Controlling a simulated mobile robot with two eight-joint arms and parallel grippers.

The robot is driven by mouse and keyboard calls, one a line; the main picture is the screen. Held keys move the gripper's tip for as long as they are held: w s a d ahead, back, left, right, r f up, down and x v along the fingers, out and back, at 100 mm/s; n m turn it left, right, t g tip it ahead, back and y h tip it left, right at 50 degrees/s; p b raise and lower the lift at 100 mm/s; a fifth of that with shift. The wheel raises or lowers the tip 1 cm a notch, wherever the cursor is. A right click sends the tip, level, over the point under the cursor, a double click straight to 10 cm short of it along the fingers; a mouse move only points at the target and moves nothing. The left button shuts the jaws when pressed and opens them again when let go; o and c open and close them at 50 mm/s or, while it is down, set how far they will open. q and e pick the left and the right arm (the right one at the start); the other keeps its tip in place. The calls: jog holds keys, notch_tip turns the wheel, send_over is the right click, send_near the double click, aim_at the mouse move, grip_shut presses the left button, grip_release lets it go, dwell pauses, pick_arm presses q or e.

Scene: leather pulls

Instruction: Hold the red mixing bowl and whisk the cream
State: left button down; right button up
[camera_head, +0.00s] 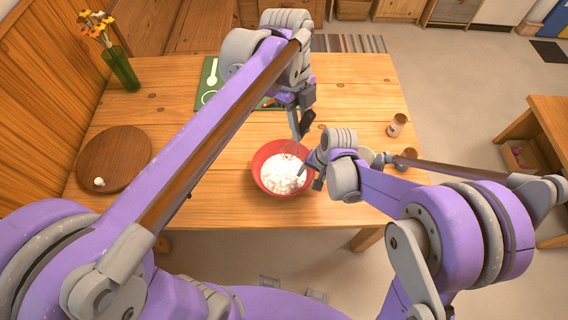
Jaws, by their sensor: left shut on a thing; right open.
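The red mixing bowl (260,166) stands on the wooden table with white, lumpy cream (284,174) inside. My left gripper (299,122) is above the bowl's far side, shut on the whisk (293,147). The whisk points down into the bowl; it is thin and small in view, and I cannot tell how deep its end sits in the cream. My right gripper (309,180) is open at the bowl's right rim. Its fingers are partly hidden by its wrist, and I cannot tell whether they touch the rim.
A round wooden board (118,150) with a small white item lies at the left, near a green vase (121,70) of flowers. A green mat (209,82) lies at the back, partly behind my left arm. A jar (397,125) stands at the right. The table between board and bowl is clear.

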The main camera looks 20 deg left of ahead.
jog(key=v, duration=1.1)
jog(key=shift+r, duration=0.4)
